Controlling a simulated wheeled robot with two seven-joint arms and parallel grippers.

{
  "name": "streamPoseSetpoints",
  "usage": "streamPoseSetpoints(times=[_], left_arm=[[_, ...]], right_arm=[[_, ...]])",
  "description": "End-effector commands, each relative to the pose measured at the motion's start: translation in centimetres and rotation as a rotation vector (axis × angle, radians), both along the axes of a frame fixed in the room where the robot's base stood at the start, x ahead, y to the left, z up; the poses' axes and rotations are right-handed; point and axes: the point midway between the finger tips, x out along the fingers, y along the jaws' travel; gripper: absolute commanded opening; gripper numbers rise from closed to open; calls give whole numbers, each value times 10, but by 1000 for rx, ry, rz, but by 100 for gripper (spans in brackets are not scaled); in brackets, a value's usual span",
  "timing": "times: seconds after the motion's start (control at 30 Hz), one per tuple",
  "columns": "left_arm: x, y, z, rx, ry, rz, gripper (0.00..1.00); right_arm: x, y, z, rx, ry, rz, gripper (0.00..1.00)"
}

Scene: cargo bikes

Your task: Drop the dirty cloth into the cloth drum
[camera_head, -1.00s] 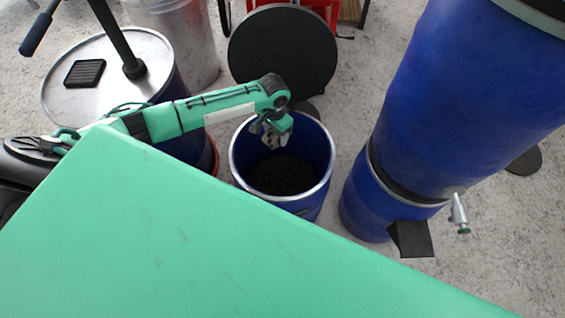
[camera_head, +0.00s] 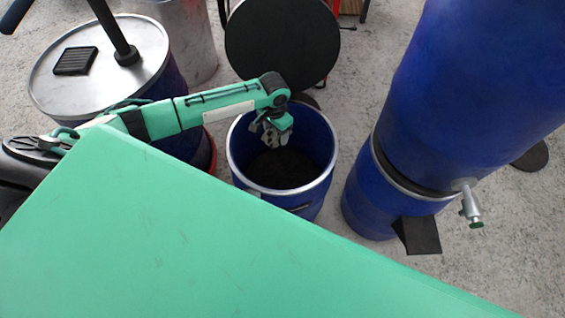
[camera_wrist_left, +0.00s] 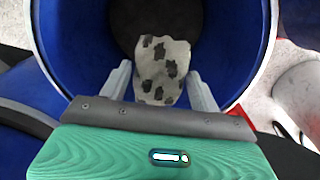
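The dirty cloth (camera_wrist_left: 163,68), pale with dark grey spots, sits between the two fingers of my left gripper (camera_wrist_left: 160,72) in the left wrist view. The fingers are close against its sides, and the cloth reaches past their tips. In the head view my left gripper (camera_head: 275,133) points down with the cloth below it, inside the outline of the open blue cloth drum's mouth. The drum (camera_head: 302,200) has a silver rim and a dark inside. Its wall also shows in the left wrist view (camera_wrist_left: 233,50). My right gripper is not in view.
A lidded blue drum (camera_head: 140,75) with a black pad on top stands at the left. A stacked blue drum with a tap (camera_head: 470,205) stands at the right. A round black disc (camera_head: 282,45) is behind the cloth drum. Grey floor shows between them.

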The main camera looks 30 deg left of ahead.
Motion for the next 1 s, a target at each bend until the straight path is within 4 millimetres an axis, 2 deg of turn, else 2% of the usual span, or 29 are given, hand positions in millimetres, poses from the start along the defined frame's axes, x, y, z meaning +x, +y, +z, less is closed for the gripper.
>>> streamPoseSetpoints(times=[0.03,0.1,0.37,0.53,0.67,1.0], left_arm=[[0,0,0,0,0,0,73],[0,0,0,0,0,0,87],[0,0,0,0,0,0,87],[1,0,12,0,-1,0,87],[1,0,35,-1,-3,-1,87],[1,0,110,-1,-4,0,87]], right_arm=[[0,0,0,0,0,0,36],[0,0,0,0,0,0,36],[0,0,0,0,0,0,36],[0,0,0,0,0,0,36],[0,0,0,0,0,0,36],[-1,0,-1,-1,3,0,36]])
